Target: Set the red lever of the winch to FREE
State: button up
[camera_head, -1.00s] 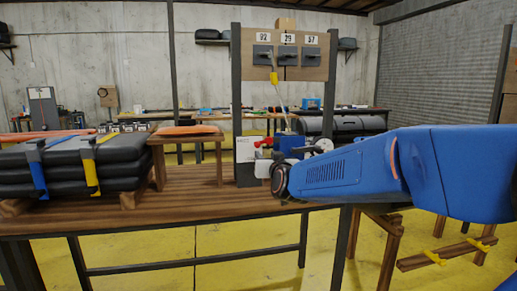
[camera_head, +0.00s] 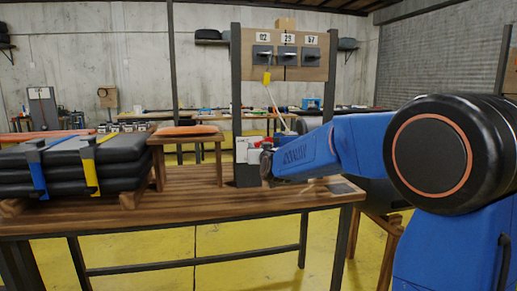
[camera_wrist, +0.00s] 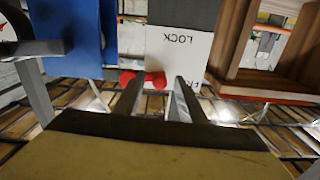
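The winch's white label plate (camera_wrist: 180,55) shows in the wrist view with LOCK upside down. A second word at its lower right is mostly hidden. Two red rounded parts, seemingly of the red lever (camera_wrist: 157,80), are in front of the plate's lower left. One is between my fingers' tips and the other is at the left finger. My gripper (camera_wrist: 157,90) is open, with a gap between the right finger and the red part; contact is unclear. In the head view the plate (camera_head: 243,148) stands on the bench, and my arm hides most of the winch.
The wooden bench (camera_head: 190,208) has a small wooden stand (camera_head: 185,140) with an orange item on top. Strapped dark folded bundles (camera_head: 75,165) lie at the left. A numbered board (camera_head: 288,67) stands behind. A blue panel (camera_wrist: 63,35) is close beside the plate.

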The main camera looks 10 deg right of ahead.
jog(key=shift+c, duration=0.2)
grip_shut()
jog(key=shift+r+m, duration=0.6)
jog(key=shift+m, duration=0.5)
jog(key=shift+o, duration=0.2)
grip_release()
jog(key=s, duration=1.7)
jog(key=shift+s, duration=0.2)
